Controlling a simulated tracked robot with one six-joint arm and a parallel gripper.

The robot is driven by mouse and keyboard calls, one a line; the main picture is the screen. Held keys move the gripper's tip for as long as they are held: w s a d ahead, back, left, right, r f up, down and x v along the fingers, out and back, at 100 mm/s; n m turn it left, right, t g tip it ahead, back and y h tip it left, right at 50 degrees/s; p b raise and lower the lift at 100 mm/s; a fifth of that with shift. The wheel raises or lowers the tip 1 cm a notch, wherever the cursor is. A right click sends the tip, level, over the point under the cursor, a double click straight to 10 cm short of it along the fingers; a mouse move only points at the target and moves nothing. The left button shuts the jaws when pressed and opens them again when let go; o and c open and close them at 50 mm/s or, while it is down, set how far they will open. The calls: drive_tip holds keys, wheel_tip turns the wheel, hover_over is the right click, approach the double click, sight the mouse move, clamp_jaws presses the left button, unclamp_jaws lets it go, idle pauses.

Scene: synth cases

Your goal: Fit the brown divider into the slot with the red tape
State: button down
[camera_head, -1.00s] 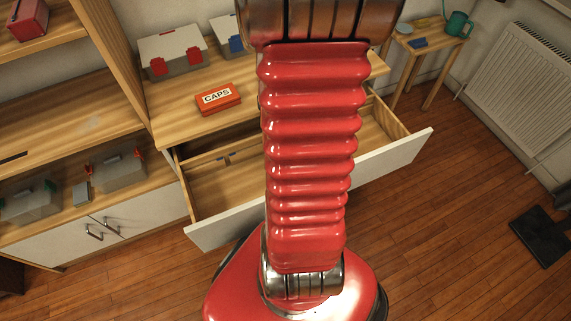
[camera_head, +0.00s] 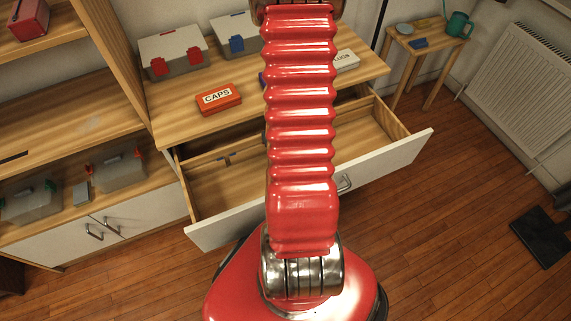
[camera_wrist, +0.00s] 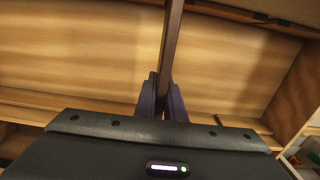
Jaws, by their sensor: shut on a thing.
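The brown divider (camera_wrist: 172,40) shows in the wrist view as a narrow dark bar, nearly edge-on, running up out of the top of the picture. My gripper (camera_wrist: 161,88) is shut on its lower end, with a dark finger on either side. The open drawer (camera_head: 385,161) is in the head view, partly hidden behind my arm. A rail inside its left part carries small blue marks (camera_head: 229,155). I cannot make out the red tape in either view. My gripper and the divider cannot be made out in the head view.
A red CAPS box (camera_head: 218,98), a white box (camera_head: 346,60) and cases with red latches (camera_head: 173,51) and blue latches (camera_head: 238,34) stand on the top above the drawer. A small table (camera_head: 428,39) stands at the back right.

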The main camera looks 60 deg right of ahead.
drive_tip(key=shift+f, duration=0.45)
drive_tip(key=shift+f, duration=0.1)
drive_tip(key=shift+f, duration=1.8)
drive_tip(key=shift+f, duration=0.1)
drive_tip(key=c, duration=1.8)
unclamp_jaws()
drive_tip(key=shift+c, duration=0.2)
drive_tip(key=shift+r, duration=6.15)
